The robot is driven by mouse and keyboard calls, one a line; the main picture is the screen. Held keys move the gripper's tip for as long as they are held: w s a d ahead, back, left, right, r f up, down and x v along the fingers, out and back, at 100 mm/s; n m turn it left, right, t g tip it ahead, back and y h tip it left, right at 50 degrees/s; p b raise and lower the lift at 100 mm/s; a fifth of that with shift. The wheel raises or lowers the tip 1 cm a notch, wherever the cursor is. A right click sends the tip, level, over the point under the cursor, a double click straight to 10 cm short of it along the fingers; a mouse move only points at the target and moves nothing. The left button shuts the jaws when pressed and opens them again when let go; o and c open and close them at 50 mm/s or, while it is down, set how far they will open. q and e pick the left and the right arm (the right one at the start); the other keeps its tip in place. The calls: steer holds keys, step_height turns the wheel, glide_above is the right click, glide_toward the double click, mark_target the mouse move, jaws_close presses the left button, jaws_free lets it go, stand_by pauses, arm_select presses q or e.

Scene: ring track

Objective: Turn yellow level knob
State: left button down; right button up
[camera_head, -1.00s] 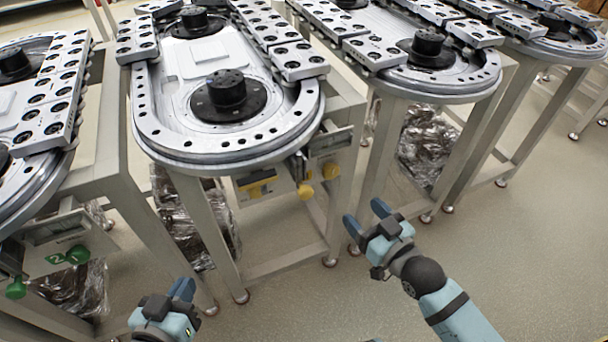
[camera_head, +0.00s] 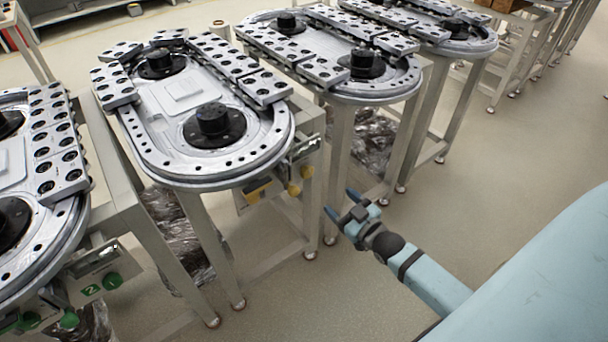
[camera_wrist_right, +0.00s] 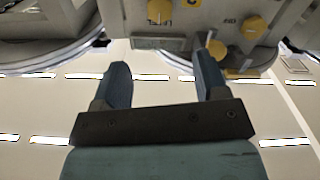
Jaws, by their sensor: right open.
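Yellow knobs sit on the control panel (camera_head: 250,196) below the end of the middle ring track. In the head view one yellow knob (camera_head: 294,188) is at the panel's front and another yellow knob (camera_head: 307,171) is just right of it. The right wrist view shows several yellow knobs, including a left one (camera_wrist_right: 160,12) and a right one (camera_wrist_right: 252,27). My right gripper (camera_head: 343,203) is open and empty, to the right of the panel and apart from the knobs. My left gripper is out of view.
The middle ring track (camera_head: 170,178) stands on a metal frame whose legs reach the floor below the panel. A panel with green knobs (camera_head: 112,280) is at the lower left. More ring tracks stand to the right. The floor (camera_head: 300,300) in front is clear.

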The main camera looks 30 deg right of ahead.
mark_target(309, 174)
steer(key=w, duration=0.4)
steer(key=w+b, duration=0.1)
steer(key=w, duration=0.3)
steer(key=w+a, duration=0.1)
steer(key=w, duration=0.4)
steer(key=c, duration=0.9)
